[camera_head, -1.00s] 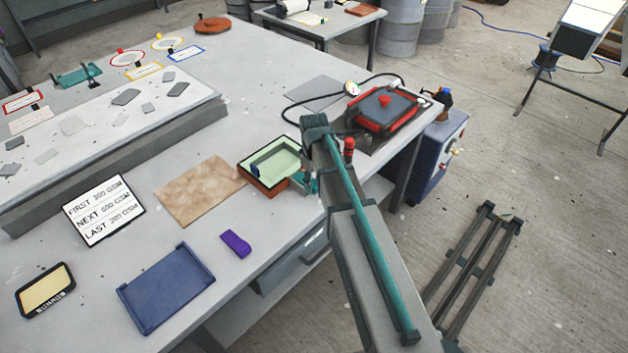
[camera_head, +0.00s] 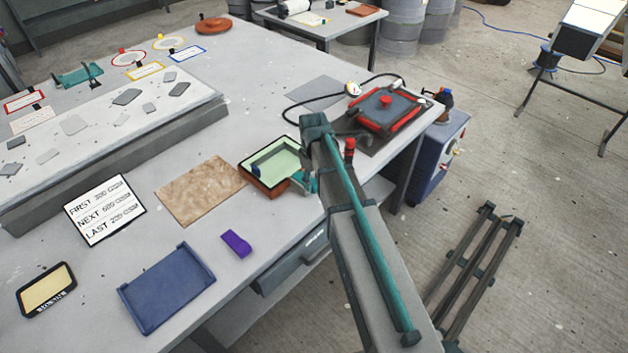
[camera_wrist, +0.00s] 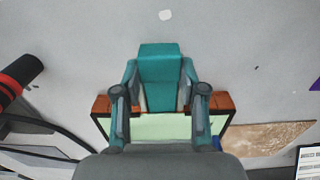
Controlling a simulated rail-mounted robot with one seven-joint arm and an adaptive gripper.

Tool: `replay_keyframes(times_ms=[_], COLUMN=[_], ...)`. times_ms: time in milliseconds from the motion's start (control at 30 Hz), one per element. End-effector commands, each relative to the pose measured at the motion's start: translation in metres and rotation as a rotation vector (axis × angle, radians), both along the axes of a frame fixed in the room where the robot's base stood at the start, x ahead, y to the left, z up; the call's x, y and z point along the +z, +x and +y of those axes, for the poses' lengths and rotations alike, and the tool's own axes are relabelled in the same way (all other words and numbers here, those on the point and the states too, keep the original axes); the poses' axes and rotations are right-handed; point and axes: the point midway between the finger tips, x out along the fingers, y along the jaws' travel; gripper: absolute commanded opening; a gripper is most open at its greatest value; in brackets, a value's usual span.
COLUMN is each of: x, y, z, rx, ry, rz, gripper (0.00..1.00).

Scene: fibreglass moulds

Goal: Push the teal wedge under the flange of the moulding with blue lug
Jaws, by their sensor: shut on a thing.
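The moulding with the blue lug (camera_head: 282,159) is a pale green panel in an orange-brown mould (camera_head: 268,188) near the table's front edge. Its blue lug (camera_head: 256,169) is at the left side. In the wrist view the pale green moulding (camera_wrist: 160,127) and the lug (camera_wrist: 216,128) show behind my gripper (camera_wrist: 160,82). My gripper is shut on the teal wedge (camera_wrist: 160,62), with one finger on each side. The wedge is at the mould's front side, in line with its middle. In the head view my arm partly hides the gripper (camera_head: 303,183). Whether the wedge touches the flange is hidden.
A purple wedge (camera_head: 236,244) and a blue tray (camera_head: 165,290) lie to the left. A brown sheet (camera_head: 200,190) lies beside the mould. A red-framed device (camera_head: 384,107) with a black hose stands to the right. The table is clear between the mould and purple wedge.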

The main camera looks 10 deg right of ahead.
Motion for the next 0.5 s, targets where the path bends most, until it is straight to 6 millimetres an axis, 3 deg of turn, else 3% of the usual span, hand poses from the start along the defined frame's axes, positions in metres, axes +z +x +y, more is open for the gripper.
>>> replay_keyframes(times_ms=[500], x=[-0.0001], y=[0.0050], z=[0.0031], rx=[0.000], ry=[0.000], rz=[0.000], gripper=[0.07])
